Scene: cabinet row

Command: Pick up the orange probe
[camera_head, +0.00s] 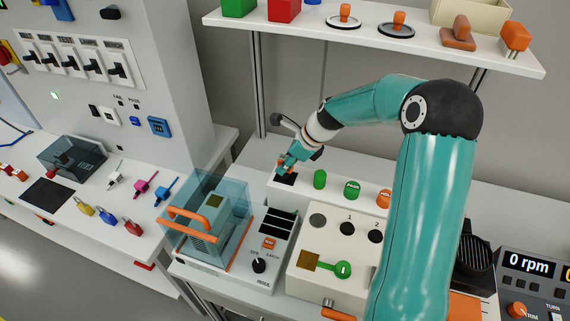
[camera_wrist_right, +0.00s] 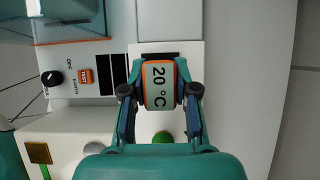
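The orange probe (camera_wrist_right: 160,86) shows in the right wrist view as a block with an orange rim and a grey face reading 20 °C. My right gripper (camera_wrist_right: 160,92) has one finger against each side of it, with no clear gap. In the head view my right gripper (camera_head: 286,167) points down over a black square at the left end of a white strip. Only a bit of orange shows there; the fingers hide most of the probe. I cannot tell if it is clear of the surface. My left gripper is out of view.
Green and orange knobs (camera_head: 352,189) stand right of the gripper on the white strip. A clear-covered box with orange handles (camera_head: 207,217) stands front left. A numbered panel (camera_head: 318,258) lies in front. A shelf (camera_head: 380,42) with several objects hangs above and behind.

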